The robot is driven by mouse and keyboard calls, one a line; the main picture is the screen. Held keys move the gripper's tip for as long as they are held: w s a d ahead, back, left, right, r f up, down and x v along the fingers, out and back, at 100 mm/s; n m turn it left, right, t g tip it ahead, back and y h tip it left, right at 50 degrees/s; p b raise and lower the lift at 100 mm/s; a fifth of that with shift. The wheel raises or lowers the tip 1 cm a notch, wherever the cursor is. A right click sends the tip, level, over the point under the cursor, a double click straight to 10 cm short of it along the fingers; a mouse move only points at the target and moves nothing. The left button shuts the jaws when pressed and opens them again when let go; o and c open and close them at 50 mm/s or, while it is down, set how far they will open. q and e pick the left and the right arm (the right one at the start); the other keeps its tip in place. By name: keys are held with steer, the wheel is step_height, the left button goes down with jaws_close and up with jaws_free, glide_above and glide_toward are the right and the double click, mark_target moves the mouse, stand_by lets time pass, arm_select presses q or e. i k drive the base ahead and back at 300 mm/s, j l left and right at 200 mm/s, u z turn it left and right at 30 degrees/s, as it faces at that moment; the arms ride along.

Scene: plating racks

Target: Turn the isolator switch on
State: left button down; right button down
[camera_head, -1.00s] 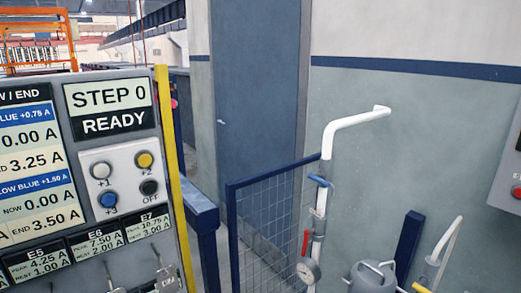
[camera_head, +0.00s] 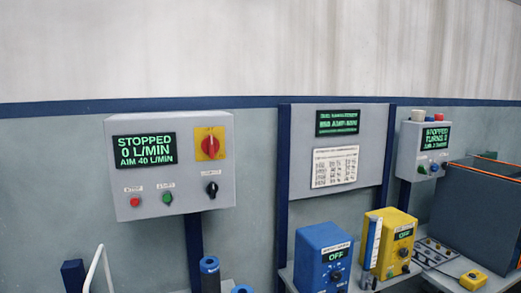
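A rotary switch (camera_head: 210,144) with a red knob on a yellow square plate is on the upper right of a grey control box (camera_head: 182,192) on the wall, left of the middle of the view; it looks like the isolator switch. Its red handle stands about upright. The display (camera_head: 144,149) beside it reads "STOPPED 0 L/MIN, AIM 40 L/MIN". A red button (camera_head: 135,202), a green button (camera_head: 167,198) and a black selector knob (camera_head: 212,190) are below. Their labels are too small to read. Neither gripper is in view.
A grey panel (camera_head: 372,112) with a display and a chart hangs to the right. Blue (camera_head: 321,258) and yellow (camera_head: 398,223) boxes reading "OFF" stand on a shelf below. Farther right are a smaller control box (camera_head: 405,152) and a dark tank (camera_head: 478,208). White piping (camera_head: 97,268) rises at lower left.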

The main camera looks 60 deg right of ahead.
mark_target(210, 145)
steer(key=z, duration=1.55)
steer(key=i+l, duration=0.1)
steer(key=l, duration=0.3)
steer(key=z, duration=0.05)
